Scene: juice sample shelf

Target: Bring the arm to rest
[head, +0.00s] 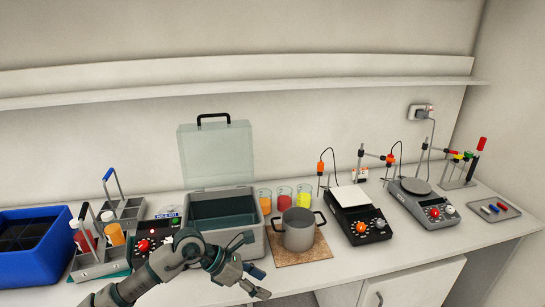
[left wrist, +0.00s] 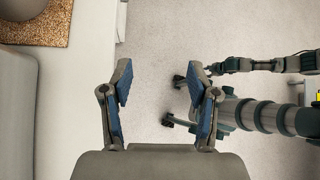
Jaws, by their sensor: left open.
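My left arm (head: 150,277) reaches in from the lower left of the head view. Its gripper (head: 256,268) is at the counter's front edge, in front of the grey box and left of the pot. In the left wrist view the gripper (left wrist: 160,95) has its two blue-padded fingers wide apart, with only floor between them. It is empty. My right gripper is not seen in the head view.
The open grey box (head: 262,242) with a raised clear lid stands close behind my gripper. A metal pot (head: 298,232) sits on a cork mat (head: 318,251). Beakers, hotplates and a blue crate (head: 60,250) line the counter. Floor (left wrist: 150,40) lies in front.

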